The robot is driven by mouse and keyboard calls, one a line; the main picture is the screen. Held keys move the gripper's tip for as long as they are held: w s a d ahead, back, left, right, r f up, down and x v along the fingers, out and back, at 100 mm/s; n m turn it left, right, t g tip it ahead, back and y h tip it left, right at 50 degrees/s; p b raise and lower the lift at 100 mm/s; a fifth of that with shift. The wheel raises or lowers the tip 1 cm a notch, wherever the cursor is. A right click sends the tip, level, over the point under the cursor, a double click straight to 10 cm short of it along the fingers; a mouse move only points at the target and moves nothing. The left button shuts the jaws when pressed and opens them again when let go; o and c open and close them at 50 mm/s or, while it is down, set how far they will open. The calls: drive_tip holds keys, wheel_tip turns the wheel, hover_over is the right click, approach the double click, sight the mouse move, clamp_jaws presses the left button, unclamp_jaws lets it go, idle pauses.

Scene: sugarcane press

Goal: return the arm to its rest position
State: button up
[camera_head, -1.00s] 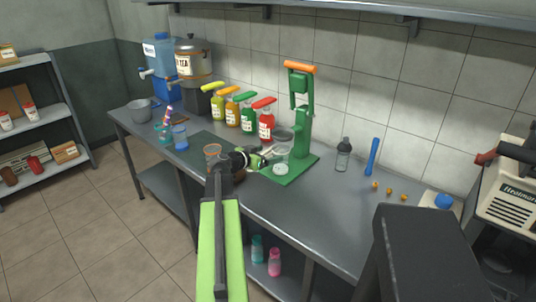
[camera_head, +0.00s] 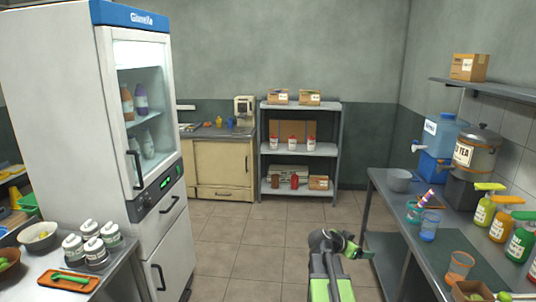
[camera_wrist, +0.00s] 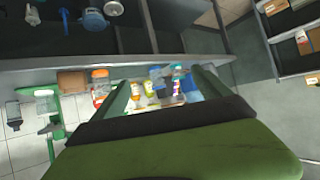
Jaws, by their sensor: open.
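My arm shows at the bottom of the head view, with my gripper (camera_head: 352,248) at its end, left of the steel counter (camera_head: 402,212) and over the floor. In the wrist view my gripper (camera_wrist: 160,85) has its two fingers spread well apart with nothing held between them. The counter with its bottles and cups lies beyond the fingers in that view. The fingers are small in the head view.
A tall glass-door fridge (camera_head: 60,110) stands at the left, beside a table with jars (camera_head: 88,245). A shelf rack (camera_head: 300,150) and a wooden cabinet (camera_head: 222,168) stand at the back. The tiled floor (camera_head: 240,240) between fridge and counter is clear.

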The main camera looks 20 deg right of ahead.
drive_tip(key=w+a+f+n+t+y+p, duration=0.1)
drive_tip(key=w+a+f+n+y, duration=0.15)
drive_tip(key=a, duration=1.25)
drive_tip(key=w+a+f+n+y+p, duration=0.2)
drive_tip(key=w+a+n+y, duration=0.15)
drive_tip(key=a, duration=1.15)
drive_tip(key=s+a+f+n+g+y, duration=0.1)
drive_tip(key=s+a+n, duration=0.3)
drive_tip(key=a, duration=0.4)
drive_tip(key=s+a+f+n+g+y, duration=0.2)
drive_tip(key=s+a+n+y, duration=0.2)
drive_tip(key=a, duration=0.4)
drive_tip(key=shift+s+a+f+n+y, duration=0.2)
drive_tip(key=shift+s+f+n+y, duration=0.25)
drive_tip(key=shift+n, duration=0.65)
drive_tip(key=shift+s+r, duration=0.1)
